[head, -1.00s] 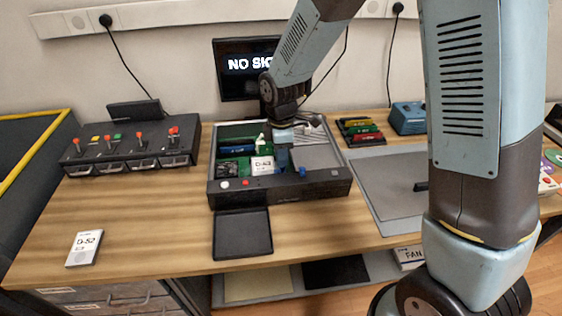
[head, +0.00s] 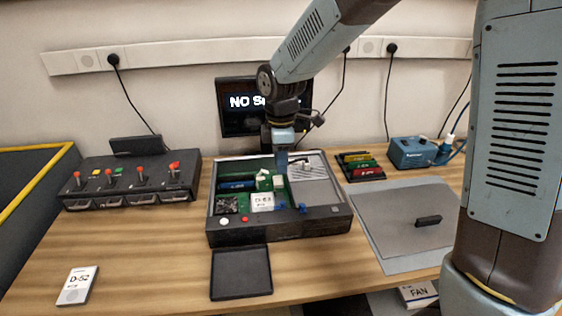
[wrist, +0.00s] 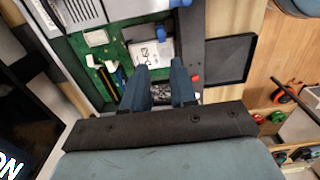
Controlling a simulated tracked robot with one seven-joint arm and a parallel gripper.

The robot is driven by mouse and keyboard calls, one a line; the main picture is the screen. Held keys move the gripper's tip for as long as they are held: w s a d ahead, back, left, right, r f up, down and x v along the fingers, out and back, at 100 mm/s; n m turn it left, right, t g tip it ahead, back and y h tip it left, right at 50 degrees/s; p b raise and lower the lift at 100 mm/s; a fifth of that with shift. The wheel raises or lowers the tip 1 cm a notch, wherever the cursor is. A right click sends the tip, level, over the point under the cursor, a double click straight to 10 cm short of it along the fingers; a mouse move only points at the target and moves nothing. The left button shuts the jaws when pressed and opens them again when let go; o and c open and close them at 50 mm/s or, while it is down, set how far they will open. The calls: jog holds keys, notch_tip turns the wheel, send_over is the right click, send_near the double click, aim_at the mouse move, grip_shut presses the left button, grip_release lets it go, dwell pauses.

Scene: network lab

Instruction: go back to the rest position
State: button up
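My gripper (head: 282,165) hangs above the open equipment case (head: 290,228) in the head view, pointing down. In the wrist view its two blue fingers (wrist: 160,80) stand apart with nothing between them, so it is open and empty. The case holds a green circuit board (wrist: 105,62) and a white labelled block (wrist: 150,50), which also shows in the head view (head: 262,202). The fingertips appear to be above the board and clear of it. My arm reaches in from the upper right.
A switch box (head: 130,182) with red-tipped levers stands left. A black tray (head: 241,273) lies in front of the case, and a white D-52 card (head: 77,286) at front left. A grey mat (head: 405,215), coloured modules (head: 360,165) and a blue box (head: 412,152) are right. A monitor (head: 237,103) stands behind.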

jog(key=s+d+r+m+t, duration=0.35)
jog(key=d+r+m, duration=0.7)
jog(key=d, duration=0.55)
jog(key=s+d+r+m+t, duration=0.2)
jog(key=s+d+r+m, duration=0.4)
jog(key=s+d+m, duration=0.4)
jog(key=s+d, duration=0.3)
jog(key=shift+s+d+r, duration=0.2)
